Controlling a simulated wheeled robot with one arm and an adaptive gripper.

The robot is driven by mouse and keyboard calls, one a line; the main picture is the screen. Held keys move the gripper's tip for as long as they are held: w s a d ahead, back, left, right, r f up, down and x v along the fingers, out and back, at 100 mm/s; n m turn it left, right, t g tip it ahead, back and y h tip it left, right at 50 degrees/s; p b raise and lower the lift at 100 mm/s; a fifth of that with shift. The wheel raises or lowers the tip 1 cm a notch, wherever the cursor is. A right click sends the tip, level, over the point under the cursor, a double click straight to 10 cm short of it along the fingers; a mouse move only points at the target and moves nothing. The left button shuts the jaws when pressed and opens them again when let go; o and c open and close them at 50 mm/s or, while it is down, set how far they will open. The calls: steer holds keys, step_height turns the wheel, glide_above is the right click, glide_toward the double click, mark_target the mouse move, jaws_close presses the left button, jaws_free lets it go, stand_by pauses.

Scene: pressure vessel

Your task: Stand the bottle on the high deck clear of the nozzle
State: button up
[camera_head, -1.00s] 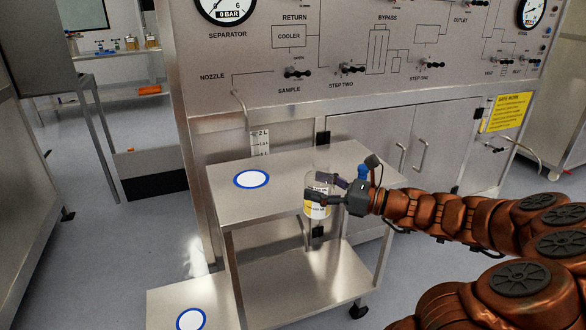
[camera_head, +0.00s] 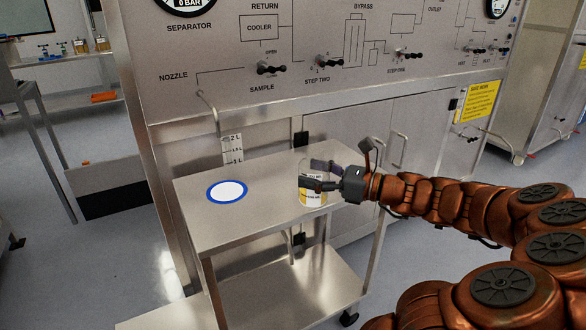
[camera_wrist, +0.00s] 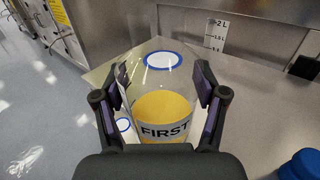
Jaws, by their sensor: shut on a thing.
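The bottle (camera_head: 314,194) is clear with a yellow and white label. It looks upright in my gripper (camera_head: 322,174), over the right part of the high deck (camera_head: 245,222). I cannot tell whether its base touches the deck. In the wrist view the bottle (camera_wrist: 165,104) sits between both fingers, its label reading "FIRST". My gripper (camera_wrist: 160,100) is shut on it. The nozzle (camera_head: 208,103) is a thin bent tube hanging from the panel above the deck's back left, well left of the bottle.
A blue-ringed white disc (camera_head: 228,191) marks the high deck's left part; the deck around it is clear. A level scale (camera_head: 232,151) stands behind the deck. The panel and cabinet wall bound the back. A blue rounded thing (camera_wrist: 300,165) shows at the wrist view's lower right.

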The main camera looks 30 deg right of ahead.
steer(key=shift+w+d+f+b, duration=0.35)
steer(key=shift+w+f, duration=0.4)
steer(key=shift+w, duration=1.15)
steer(key=shift+w+d+f+b, duration=0.1)
steer(key=shift+w+d+f, duration=0.55)
steer(key=shift+w, duration=1.2)
steer(key=shift+w+d+f+b, duration=0.25)
steer(key=shift+w+f, duration=0.65)
steer(key=shift+w, duration=1)
steer(key=shift+f, duration=0.1)
steer(key=o, duration=1.2)
steer(key=shift+o, duration=0.2)
steer(key=shift+s+d, duration=0.15)
steer(key=shift+s, duration=0.15)
steer(key=p+v, duration=0.1)
steer(key=v, duration=1)
steer(key=shift+s+d, duration=0.1)
